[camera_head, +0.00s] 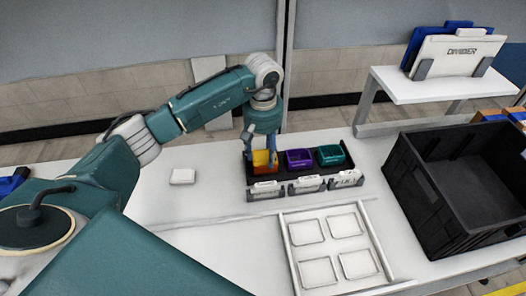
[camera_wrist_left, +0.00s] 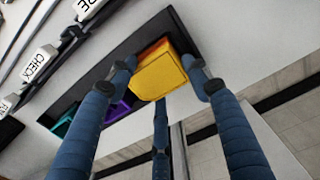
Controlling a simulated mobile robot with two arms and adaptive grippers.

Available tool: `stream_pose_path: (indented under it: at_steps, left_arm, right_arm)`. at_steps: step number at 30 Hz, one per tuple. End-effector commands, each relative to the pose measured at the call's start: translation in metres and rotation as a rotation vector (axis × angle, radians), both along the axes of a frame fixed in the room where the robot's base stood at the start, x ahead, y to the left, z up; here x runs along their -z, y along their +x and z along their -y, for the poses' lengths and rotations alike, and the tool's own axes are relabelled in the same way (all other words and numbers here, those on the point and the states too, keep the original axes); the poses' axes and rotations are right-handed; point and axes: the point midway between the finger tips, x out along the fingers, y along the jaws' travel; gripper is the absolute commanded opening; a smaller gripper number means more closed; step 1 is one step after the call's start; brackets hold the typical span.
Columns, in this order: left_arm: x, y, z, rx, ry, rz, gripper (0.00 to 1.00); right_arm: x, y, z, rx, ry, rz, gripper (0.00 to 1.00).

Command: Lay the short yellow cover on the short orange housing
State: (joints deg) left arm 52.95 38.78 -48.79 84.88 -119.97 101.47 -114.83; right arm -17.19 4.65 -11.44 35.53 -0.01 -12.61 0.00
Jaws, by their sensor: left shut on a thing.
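The yellow cover (camera_head: 261,160) is between the fingers of my left gripper (camera_head: 261,147), at the left end of a black tray. In the left wrist view the cover (camera_wrist_left: 158,76) lies amid the fingers of my gripper (camera_wrist_left: 160,80), which is shut on it. A strip of the orange housing (camera_wrist_left: 154,48) shows just behind the cover, which hides most of it. The cover appears tilted over the housing; I cannot tell whether they touch. My right gripper is in neither view.
The black tray (camera_head: 313,172) also holds a purple housing (camera_head: 299,159) and a teal one (camera_head: 331,155). White label cards stand before it. A white frame with several pads (camera_head: 337,246) lies in front. A large black crate (camera_head: 425,195) stands right. A white block (camera_head: 182,176) lies left.

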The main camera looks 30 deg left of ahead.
Motion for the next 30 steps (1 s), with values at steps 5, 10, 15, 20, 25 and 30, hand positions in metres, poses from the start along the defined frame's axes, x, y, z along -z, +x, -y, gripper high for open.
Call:
stream_pose_path:
  at_steps: [5,10,15,20,25,30]
  left_arm:
    - [0.001,0.0,0.0,0.0,0.0,0.0,0.31]
    - [0.001,0.0,0.0,0.0,0.0,0.0,0.57]
    - [0.001,0.0,0.0,0.0,0.0,0.0,0.71]
    - [0.001,0.0,0.0,0.0,0.0,0.0,0.71]
    - [-0.01,0.001,0.0,0.0,0.0,0.004,0.71]
    - [-0.043,0.002,-0.001,0.0,0.002,0.006,0.71]
  right_arm:
    - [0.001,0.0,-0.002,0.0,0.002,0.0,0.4]
    - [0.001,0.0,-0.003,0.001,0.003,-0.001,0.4]
    - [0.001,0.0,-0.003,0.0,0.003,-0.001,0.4]
    - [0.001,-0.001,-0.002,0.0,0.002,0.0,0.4]
    - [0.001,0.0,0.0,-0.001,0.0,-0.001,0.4]
    - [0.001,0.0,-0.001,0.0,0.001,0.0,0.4]
